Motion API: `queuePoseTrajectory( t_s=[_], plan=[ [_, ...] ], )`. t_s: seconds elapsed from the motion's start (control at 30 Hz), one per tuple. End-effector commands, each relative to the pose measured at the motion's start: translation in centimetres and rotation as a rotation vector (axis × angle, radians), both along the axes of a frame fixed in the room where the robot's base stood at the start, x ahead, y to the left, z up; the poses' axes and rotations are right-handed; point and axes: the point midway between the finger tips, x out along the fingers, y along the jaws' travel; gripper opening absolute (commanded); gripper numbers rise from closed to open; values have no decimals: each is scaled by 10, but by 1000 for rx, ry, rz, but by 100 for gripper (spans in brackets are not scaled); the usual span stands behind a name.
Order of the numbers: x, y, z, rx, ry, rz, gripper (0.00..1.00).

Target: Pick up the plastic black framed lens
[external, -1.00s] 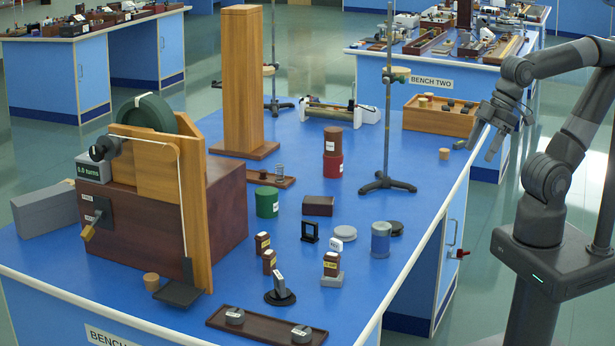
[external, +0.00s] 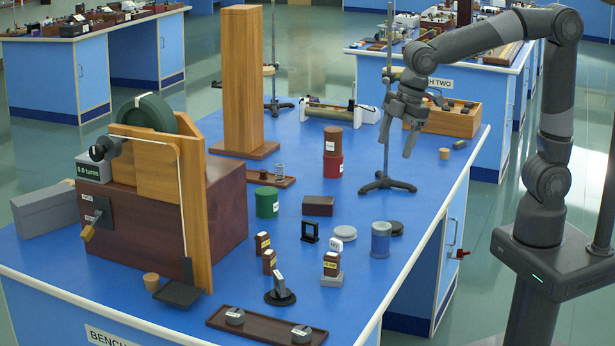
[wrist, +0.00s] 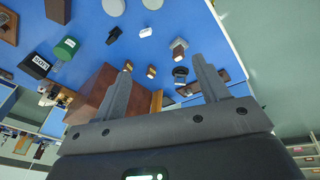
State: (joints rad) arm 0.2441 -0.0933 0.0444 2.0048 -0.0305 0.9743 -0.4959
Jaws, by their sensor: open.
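A small upright square black frame (external: 310,231) stands on the blue bench, left of the white labelled piece; it looks like the black framed lens. In the wrist view the black frame (wrist: 113,35) is at the upper left, beyond my left finger. A second dark piece, a tilted plate on a round black base (external: 280,296), stands nearer the front edge; it also shows in the wrist view (wrist: 180,74). My gripper (external: 398,143) is open and empty, well above the bench's right side, far from both pieces. I cannot tell which piece is plastic.
A blue cylinder (external: 381,240), a white labelled piece (external: 345,233) and small brown labelled blocks (external: 269,261) stand near the frame. A metal stand (external: 387,110) rises close to my gripper. A large wooden box (external: 225,205) fills the left side.

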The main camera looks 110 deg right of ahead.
Motion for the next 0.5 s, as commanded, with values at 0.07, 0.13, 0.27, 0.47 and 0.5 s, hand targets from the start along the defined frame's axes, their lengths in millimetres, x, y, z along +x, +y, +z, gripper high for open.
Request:
queuePoseTrajectory(
  t_s=[0.07,0.13,0.27,0.47,0.5],
  plan=[
    [22,-18,-12,-5,35,27,67],
    [40,-32,-22,-8,61,55,67],
    [70,-61,-45,-10,106,109,67],
    [109,-110,-90,0,174,190,67],
    [116,-120,-100,3,186,206,67]
  ],
)
